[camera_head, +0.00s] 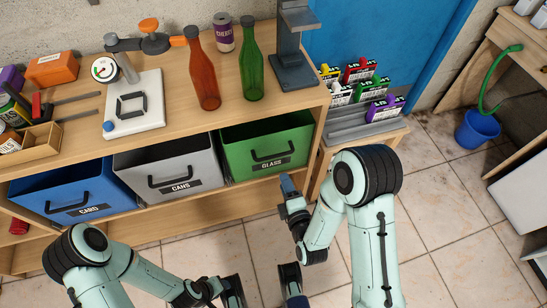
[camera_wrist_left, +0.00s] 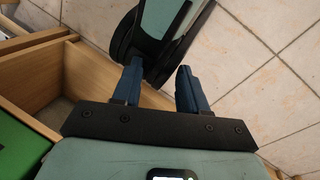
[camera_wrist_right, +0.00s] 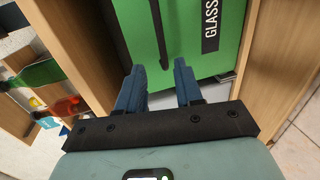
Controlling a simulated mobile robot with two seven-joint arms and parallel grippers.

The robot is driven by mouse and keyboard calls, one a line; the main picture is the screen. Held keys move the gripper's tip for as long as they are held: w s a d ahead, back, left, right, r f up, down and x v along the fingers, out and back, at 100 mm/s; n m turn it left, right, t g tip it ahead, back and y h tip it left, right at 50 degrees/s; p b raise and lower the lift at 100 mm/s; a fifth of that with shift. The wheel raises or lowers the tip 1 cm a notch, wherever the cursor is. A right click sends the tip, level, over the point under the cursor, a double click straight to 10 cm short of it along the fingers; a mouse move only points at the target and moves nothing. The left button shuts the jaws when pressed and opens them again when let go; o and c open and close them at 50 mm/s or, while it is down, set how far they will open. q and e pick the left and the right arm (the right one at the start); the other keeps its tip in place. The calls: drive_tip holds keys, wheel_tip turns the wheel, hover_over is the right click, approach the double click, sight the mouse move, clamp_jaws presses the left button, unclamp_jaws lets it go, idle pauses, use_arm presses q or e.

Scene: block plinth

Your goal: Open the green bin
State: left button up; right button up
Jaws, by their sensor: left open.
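The green bin (camera_head: 240,170) with a black handle (camera_head: 272,157) and a GLASS label (camera_head: 273,166) sits in the right compartment of the wooden unit, its top edge and inside showing. My right gripper (camera_head: 287,184) is open just below and in front of its front panel. In the right wrist view its parted fingers (camera_wrist_right: 158,68) point at the green front (camera_wrist_right: 185,65), with the handle (camera_wrist_right: 160,32) ahead and roughly between them. Contact cannot be told. My left gripper (camera_wrist_left: 158,72) is open and empty, low over the floor, with an arm link beyond it.
A grey CANS bin (camera_head: 140,161) and a blue CARD bin (camera_head: 100,187) stand left of the green one. Bottles, a can and tools stand on the unit's top (camera_head: 180,118). A side stand (camera_head: 385,131) with small boxes is at right. Tiled floor (camera_head: 450,230) is open at right.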

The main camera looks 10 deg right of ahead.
sight(274, 155)
use_arm(q)
drive_tip(key=w+a+f+t+y+b, duration=0.1)
drive_tip(key=w+a+f+b, duration=0.3)
drive_tip(key=w+f+b, duration=0.1)
drive_tip(key=shift+w+f+n+t, duration=0.2)
drive_tip(key=shift+f+n+t, duration=0.1)
drive_tip(key=shift+f, duration=0.6)
use_arm(e)
drive_tip(key=shift+x, duration=6.45)
drive_tip(key=shift+c, duration=0.4)
clamp_jaws()
